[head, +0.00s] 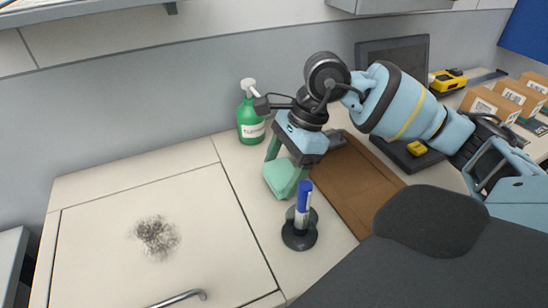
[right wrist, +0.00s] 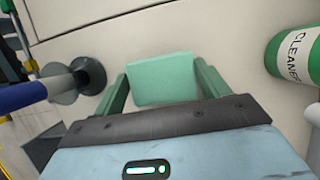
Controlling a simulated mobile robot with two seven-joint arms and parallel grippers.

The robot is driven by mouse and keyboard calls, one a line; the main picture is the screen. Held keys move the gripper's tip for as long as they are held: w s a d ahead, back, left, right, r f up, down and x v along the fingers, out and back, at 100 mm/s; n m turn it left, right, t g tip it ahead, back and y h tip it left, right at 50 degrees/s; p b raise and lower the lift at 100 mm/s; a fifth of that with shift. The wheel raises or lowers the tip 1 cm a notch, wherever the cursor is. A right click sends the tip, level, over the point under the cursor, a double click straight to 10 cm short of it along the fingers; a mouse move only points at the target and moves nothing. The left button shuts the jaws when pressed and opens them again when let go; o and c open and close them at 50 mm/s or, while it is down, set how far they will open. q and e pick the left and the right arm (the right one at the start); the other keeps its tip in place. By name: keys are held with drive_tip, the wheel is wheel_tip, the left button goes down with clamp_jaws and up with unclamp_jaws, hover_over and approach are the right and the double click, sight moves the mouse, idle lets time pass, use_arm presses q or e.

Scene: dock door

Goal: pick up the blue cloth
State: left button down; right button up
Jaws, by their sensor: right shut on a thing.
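I see no blue cloth; the cloth in view is a folded sea-green one (head: 281,180). My right gripper (head: 287,168) points down over the counter and is shut on this green cloth. In the right wrist view the cloth (right wrist: 162,80) sits between the two green fingers (right wrist: 160,92), with a finger at each side. I cannot tell whether the cloth touches the counter or hangs just above it. My left gripper is not in view.
A green cleaner bottle (head: 250,118) stands behind. A brown tray (head: 362,185) lies right. A pale door panel (head: 100,215) with a dark smudge (head: 157,236) is left.

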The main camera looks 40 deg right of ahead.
sight(286, 178)
drive_tip(key=shift+s+a+r, duration=0.25)
drive_tip(key=shift+s+r, duration=0.35)
drive_tip(key=shift+s, duration=0.25)
wheel_tip(286, 178, up, 13)
drive_tip(key=p, duration=0.1)
drive_tip(key=shift+f, duration=0.2)
